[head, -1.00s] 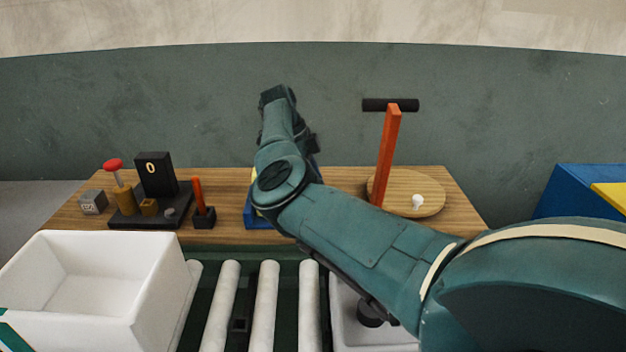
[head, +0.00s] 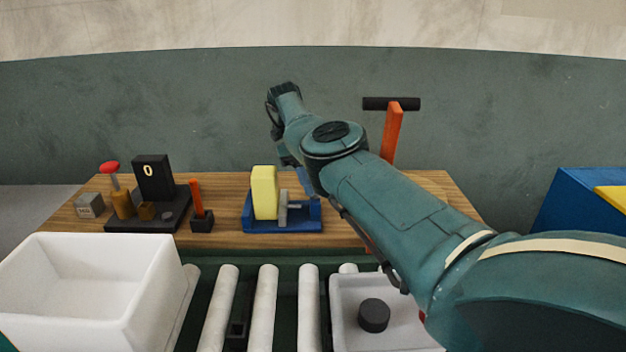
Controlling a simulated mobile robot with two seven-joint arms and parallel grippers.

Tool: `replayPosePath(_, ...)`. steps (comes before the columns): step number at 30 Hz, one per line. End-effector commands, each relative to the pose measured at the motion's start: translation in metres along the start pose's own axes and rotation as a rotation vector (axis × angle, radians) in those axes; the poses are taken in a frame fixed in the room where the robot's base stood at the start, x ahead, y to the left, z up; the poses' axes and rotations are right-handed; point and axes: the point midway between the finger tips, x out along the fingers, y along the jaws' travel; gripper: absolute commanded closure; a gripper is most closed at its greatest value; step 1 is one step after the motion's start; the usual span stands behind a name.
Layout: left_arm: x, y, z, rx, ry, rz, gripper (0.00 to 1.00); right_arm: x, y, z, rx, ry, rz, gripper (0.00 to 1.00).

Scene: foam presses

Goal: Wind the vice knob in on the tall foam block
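The tall yellow foam block (head: 264,192) stands upright in the blue vice (head: 283,226) on the wooden table. The vice's grey jaw (head: 284,208) is close to the block's right side; I cannot tell whether they touch. The vice's right end is partly behind my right arm, and I cannot make out the knob. My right arm reaches in from the right, its wrist above and behind the vice. Only a dark part of its hand end shows, just above the vice's right side; its fingertips are not clear. My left gripper is not in view.
Left of the vice are an orange lever (head: 197,194), a black press marked 0 (head: 152,177) with a red knob (head: 109,168), and a grey cube (head: 90,205). An orange T-handled post (head: 391,130) stands behind my arm. A white bin (head: 100,290) and rollers (head: 264,305) are in front.

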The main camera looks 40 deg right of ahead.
Motion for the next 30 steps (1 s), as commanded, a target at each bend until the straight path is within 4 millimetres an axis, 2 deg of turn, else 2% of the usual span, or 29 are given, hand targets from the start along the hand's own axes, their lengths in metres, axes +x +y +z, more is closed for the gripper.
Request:
replayPosePath(21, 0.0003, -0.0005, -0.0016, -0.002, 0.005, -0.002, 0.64, 0.0004, 0.0007, 0.0001, 0.019, 0.000, 0.012, 0.85)
replayPosePath(22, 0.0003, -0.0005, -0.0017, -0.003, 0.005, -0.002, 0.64, 0.0005, 0.0007, 0.0001, 0.019, 0.000, 0.012, 0.62)
replayPosePath(30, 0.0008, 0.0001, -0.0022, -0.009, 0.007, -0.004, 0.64, 0.0005, 0.0004, 0.0000, 0.020, 0.001, 0.010, 0.41)
